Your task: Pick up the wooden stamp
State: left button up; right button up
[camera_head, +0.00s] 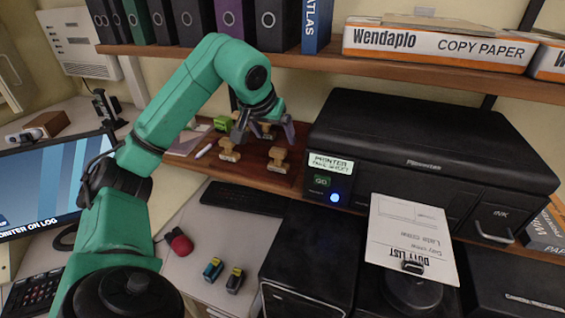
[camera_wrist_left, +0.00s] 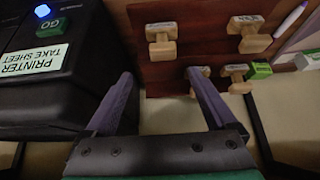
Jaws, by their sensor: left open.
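Several wooden stamps stand on a reddish-brown wooden board (camera_head: 255,176) left of the printer. In the head view, one stamp (camera_head: 278,159) is at front right, one (camera_head: 229,150) at front left, and another (camera_head: 267,130) farther back near my fingers. In the left wrist view, two stamps (camera_wrist_left: 162,40) (camera_wrist_left: 248,36) are at the top and two (camera_wrist_left: 203,72) (camera_wrist_left: 236,78) are lower, one partly hidden by a finger. My left gripper (camera_head: 264,138) is open above the board, with no stamp between its purple-grey fingers (camera_wrist_left: 158,76). My right gripper is out of view.
The black printer (camera_head: 430,150) stands close right of the board. A shelf (camera_head: 330,62) with binders and paper boxes hangs above. A small green box (camera_head: 222,123) and a pen (camera_head: 204,150) lie at the board's left. The keyboard (camera_head: 243,198) lies in front.

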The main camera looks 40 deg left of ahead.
aim_at(278, 150)
pick_arm(q)
jog(key=x, duration=0.5)
jog(key=shift+s+f+p, duration=0.2)
jog(key=shift+f+p, duration=0.05)
jog(key=shift+p, duration=0.15)
jog(key=p+x, duration=0.1)
jog(key=x, duration=0.1)
jog(key=p+x, duration=0.1)
jog(key=x, duration=0.2)
jog(key=shift+a+f, duration=0.2)
jog(key=shift+a, duration=0.05)
jog(key=shift+w+a+f, duration=0.1)
jog(key=shift+w+f, duration=0.15)
jog(key=shift+f, duration=0.2)
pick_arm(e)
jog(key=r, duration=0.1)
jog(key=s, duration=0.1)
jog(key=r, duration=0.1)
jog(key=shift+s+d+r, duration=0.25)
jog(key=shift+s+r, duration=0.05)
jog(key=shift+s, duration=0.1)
pick_arm(q)
grip_shut()
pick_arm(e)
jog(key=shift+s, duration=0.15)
